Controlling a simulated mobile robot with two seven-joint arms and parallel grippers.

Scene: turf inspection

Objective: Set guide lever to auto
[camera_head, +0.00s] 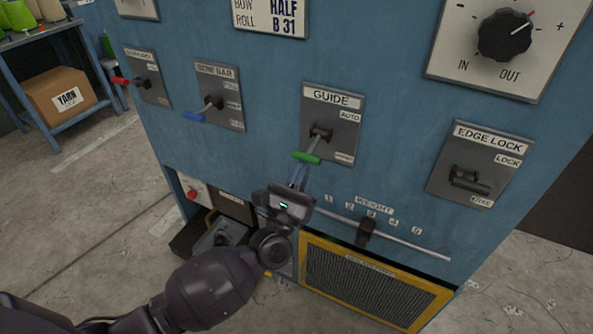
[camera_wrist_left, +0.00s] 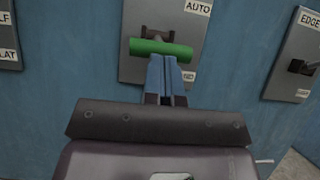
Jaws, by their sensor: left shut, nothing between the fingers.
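The guide lever (camera_head: 308,156) has a green handle and sits on a grey plate (camera_head: 334,108) labelled GUIDE. Its handle hangs low, toward the lower label and away from AUTO at the upper right. In the left wrist view the green handle (camera_wrist_left: 160,48) lies crosswise just beyond my fingertips. My left gripper (camera_head: 299,176) is shut and empty, its blue fingers just below the green handle. In the left wrist view the fingers (camera_wrist_left: 165,66) reach the handle's lower edge; I cannot tell whether they touch. My right gripper is not in view.
A blue-handled lever (camera_head: 196,117) and a red-handled lever (camera_head: 122,81) are to the left. The edge lock lever (camera_head: 468,182) is to the right. The weight slider rail (camera_head: 410,243) and a yellow-framed grille (camera_head: 365,283) are below. An open drawer (camera_head: 205,240) is at lower left.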

